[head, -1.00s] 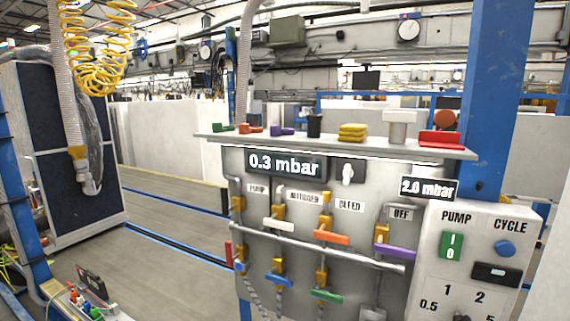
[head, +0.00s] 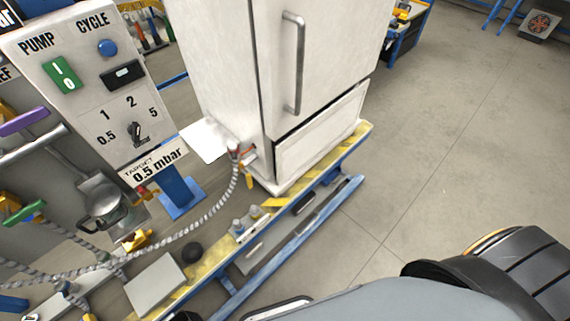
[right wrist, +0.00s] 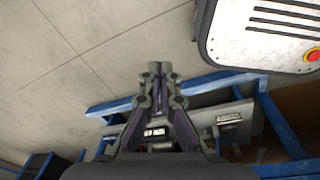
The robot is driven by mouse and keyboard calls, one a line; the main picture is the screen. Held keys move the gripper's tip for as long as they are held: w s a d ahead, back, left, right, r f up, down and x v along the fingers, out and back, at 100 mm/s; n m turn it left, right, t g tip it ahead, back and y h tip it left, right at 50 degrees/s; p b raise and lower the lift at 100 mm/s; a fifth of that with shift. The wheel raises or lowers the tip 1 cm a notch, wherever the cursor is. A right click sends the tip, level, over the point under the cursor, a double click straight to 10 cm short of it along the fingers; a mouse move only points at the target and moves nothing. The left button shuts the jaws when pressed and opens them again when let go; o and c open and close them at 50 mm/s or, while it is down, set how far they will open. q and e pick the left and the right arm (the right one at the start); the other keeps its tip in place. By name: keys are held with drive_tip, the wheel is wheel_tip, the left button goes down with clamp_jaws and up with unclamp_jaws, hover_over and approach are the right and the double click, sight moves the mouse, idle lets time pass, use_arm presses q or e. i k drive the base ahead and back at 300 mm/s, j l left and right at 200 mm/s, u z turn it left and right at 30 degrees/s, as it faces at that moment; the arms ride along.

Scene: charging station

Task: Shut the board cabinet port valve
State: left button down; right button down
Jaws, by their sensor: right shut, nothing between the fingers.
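The white board cabinet (head: 232,60) stands on a yellow-edged platform in the head view, with its door and lower drawer closed. At its lower left side is a port fitting (head: 235,151), where a ribbed grey hose (head: 222,203) meets it. Small red and yellow parts show there, but the valve handle's position is too small to tell. My right gripper (right wrist: 160,70) is shut and empty in the right wrist view, above the floor and blue frame, with the port out of that view. My left gripper is not in view.
A control panel (head: 88,100) with pump and cycle buttons and a dial stands at the left. Its target label reads 0.5 mbar. A blue rail (head: 290,250) runs along the platform's front. Open floor (head: 460,130) lies to the right.

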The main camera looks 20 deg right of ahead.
sight(251, 184)
drive_tip(key=k+z, duration=0.1)
drive_tip(key=k, duration=0.2)
drive_tip(key=l, duration=2.15)
